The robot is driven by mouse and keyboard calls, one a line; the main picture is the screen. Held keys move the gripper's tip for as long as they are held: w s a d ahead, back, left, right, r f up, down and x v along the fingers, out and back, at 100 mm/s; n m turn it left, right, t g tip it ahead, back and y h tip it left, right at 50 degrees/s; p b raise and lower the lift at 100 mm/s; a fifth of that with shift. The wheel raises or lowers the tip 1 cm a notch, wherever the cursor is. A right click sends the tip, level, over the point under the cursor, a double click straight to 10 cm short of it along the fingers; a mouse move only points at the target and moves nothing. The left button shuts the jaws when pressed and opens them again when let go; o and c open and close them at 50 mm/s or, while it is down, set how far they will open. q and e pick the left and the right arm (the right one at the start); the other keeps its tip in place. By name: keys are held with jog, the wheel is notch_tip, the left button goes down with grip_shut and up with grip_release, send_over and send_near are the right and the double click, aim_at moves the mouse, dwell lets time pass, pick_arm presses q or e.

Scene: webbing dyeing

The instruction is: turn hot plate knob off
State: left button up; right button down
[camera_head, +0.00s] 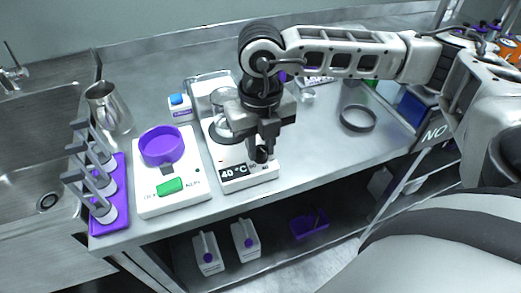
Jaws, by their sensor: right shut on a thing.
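The hot plate (233,174) is a white box with a dark "40 °C" label on its front. It stands on the metal bench near the front edge. My right gripper (262,152) points down over its front right part. Its fingers are shut on the dark knob, which is mostly hidden between them. My left gripper is not in view.
A white scale (173,196) with a purple bowl (161,146) stands left of the hot plate. A purple rack (108,204) with grey handles and a metal pitcher (108,106) are further left. A dark ring (358,118) lies at the right on otherwise fairly clear bench.

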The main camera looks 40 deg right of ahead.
jog(key=n+b, duration=0.4)
jog(key=n, duration=0.1)
jog(key=shift+f+b, duration=0.15)
jog(key=shift+b, duration=0.2)
jog(key=n+b, duration=0.1)
jog(key=n, duration=0.1)
jog(key=shift+n+b, duration=0.35)
jog(key=shift+n, duration=0.05)
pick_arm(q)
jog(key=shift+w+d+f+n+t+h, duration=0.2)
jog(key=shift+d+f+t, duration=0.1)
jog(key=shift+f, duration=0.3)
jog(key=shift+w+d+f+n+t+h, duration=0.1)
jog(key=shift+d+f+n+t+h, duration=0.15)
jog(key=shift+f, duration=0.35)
pick_arm(e)
jog(key=shift+n, duration=0.3)
pick_arm(q)
jog(key=shift+b, duration=0.3)
pick_arm(e)
jog(key=shift+r, duration=0.2)
jog(key=c, duration=1.2)
grip_release()
